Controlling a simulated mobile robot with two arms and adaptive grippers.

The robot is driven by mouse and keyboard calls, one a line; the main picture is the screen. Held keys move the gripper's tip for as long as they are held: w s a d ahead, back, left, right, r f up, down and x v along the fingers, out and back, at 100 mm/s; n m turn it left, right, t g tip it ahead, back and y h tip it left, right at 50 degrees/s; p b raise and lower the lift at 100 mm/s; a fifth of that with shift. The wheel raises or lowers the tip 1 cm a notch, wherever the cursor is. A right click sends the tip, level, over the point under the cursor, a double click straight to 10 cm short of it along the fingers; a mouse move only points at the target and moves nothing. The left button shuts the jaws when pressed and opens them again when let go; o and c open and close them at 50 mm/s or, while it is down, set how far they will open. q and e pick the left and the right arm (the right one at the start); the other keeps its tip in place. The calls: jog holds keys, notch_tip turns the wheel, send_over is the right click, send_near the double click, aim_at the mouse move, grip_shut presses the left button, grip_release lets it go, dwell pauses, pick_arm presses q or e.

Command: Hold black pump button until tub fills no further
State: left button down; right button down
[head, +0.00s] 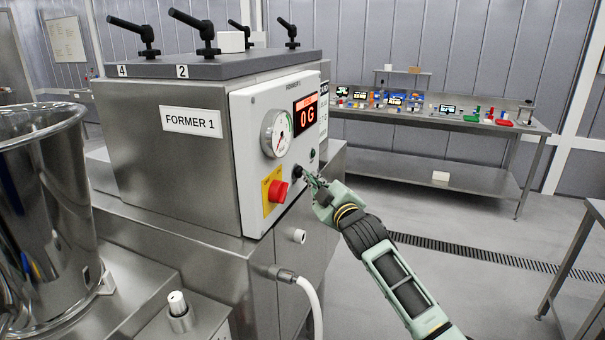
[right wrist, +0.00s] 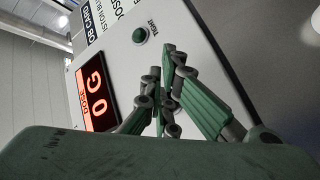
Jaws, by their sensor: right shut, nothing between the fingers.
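The FORMER 1 control panel (head: 247,140) is on the right side of a steel machine. A black button (head: 297,171) sits low on it, partly behind my right gripper (head: 309,181). The gripper is shut and empty, its fingertips at the panel by this button; I cannot tell whether they touch it. In the right wrist view the closed fingers (right wrist: 168,60) point at the panel and the button is hidden. The red display (head: 306,115) reads 0 G, and so does the wrist view's display (right wrist: 95,95). I cannot make out a tub for certain. My left gripper is not in view.
A red stop knob (head: 277,191) on a yellow plate and a round gauge (head: 276,134) are close to my right gripper. A green lamp (right wrist: 140,35) is marked TIGHT. A steel vessel (head: 45,190) stands at left. A bench (head: 440,122) stands behind; the floor between is clear.

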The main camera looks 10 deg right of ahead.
jog(key=shift+s+d, duration=0.1)
jog(key=shift+s+d+p, duration=0.4)
jog(key=shift+d+p, duration=0.1)
jog(key=shift+d, duration=0.1)
jog(key=s+d, duration=0.1)
jog(key=s+d+p, duration=0.1)
jog(key=d+p, duration=0.1)
jog(key=d, duration=0.1)
jog(key=shift+s+d, duration=0.1)
jog(key=shift+s, duration=0.3)
